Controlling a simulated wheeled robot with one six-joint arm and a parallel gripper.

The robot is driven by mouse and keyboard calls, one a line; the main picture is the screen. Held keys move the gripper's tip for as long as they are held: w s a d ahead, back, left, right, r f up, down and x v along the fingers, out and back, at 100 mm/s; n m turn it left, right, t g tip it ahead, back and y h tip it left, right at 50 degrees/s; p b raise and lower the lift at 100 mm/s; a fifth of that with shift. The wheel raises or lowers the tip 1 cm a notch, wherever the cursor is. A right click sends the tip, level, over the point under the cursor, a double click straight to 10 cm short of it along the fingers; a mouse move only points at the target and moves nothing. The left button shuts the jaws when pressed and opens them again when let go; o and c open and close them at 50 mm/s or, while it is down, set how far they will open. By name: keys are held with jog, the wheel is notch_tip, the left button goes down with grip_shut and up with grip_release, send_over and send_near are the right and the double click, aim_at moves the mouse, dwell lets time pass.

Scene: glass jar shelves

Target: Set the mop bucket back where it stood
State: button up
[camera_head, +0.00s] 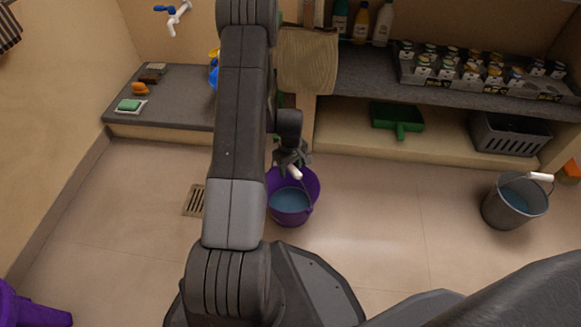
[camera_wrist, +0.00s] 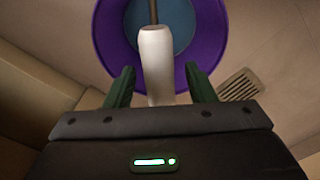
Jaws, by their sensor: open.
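A purple bucket (camera_head: 291,207) with bluish water stands on the floor, beside the floor drain. Its white handle grip (camera_head: 294,172) is up near my gripper (camera_head: 291,158). In the wrist view the bucket (camera_wrist: 103,35) lies beyond the fingers, and its white grip (camera_wrist: 156,62) sits between the two dark green fingers of my gripper (camera_wrist: 158,85). The fingers are open, with gaps on both sides of the grip. A second, grey bucket (camera_head: 505,212) with water and a white grip stands on the floor at the right. The pictures do not show which one is the mop bucket.
A floor drain (camera_head: 194,200) is left of the purple bucket; it also shows in the wrist view (camera_wrist: 240,84). Shelves (camera_head: 365,80) with jars and bottles line the back. A green dustpan (camera_head: 398,118) and a grey basket (camera_head: 510,135) are underneath. Floor between the buckets is clear.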

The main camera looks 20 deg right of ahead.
jog(key=shift+r, duration=0.2)
jog(key=shift+r+p, duration=2.45)
jog(key=shift+r, duration=1.35)
notch_tip(320, 180, up, 14)
jog(key=p, duration=0.4)
jog(key=shift+f, duration=0.1)
notch_tip(320, 180, down, 14)
jog(key=b, duration=0.4)
jog(key=shift+f, duration=0.15)
